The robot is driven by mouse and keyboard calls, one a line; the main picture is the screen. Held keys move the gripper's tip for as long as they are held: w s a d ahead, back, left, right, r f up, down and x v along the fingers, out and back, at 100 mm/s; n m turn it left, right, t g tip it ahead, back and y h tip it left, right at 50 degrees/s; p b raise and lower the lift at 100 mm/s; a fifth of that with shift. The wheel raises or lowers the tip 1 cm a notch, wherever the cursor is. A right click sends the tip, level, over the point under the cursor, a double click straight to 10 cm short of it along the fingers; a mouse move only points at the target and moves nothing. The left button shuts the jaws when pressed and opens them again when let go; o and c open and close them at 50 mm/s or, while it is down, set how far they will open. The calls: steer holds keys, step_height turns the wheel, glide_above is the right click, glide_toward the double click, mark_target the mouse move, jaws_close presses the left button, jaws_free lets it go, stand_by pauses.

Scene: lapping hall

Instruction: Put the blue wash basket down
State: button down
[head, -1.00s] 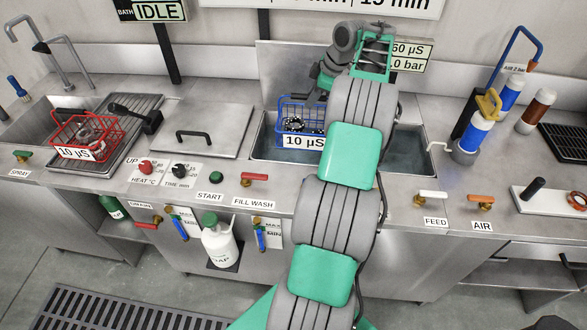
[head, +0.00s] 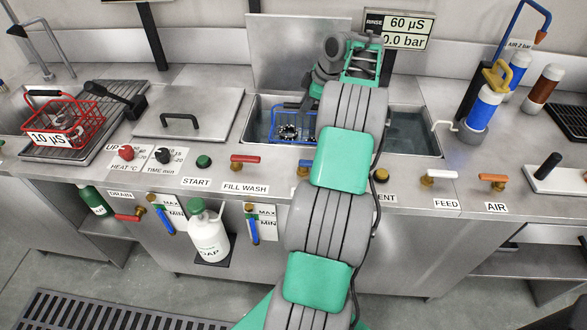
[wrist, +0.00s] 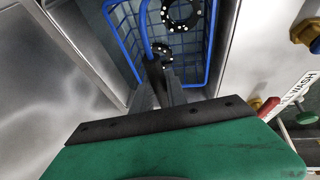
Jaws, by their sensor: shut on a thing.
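The blue wash basket (head: 273,128) is inside the open sink tank (head: 412,152) in the head view, low behind its front rim. It holds black round parts with pale dots (head: 289,131). In the wrist view the basket's blue rim (wrist: 207,50) and wire mesh lie below my gripper (wrist: 165,82), which is shut on the basket's handle. My arm hides the basket's right side in the head view. I cannot tell whether the basket touches the tank floor.
A red basket (head: 87,120) labelled 10 µS stands on the drainer at left. A closed lid (head: 190,112) with a black handle lies left of the tank. The rinse display (head: 408,28) reads 60 µS and 0.0 bar. Valves line the front edge.

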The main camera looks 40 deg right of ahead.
mark_target(300, 140)
step_height(300, 140, down, 12)
steer(key=shift+r+b, duration=0.25)
steer(key=shift+b, duration=0.8)
steer(key=shift+f, duration=0.2)
steer(key=c, duration=1.3)
jaws_free()
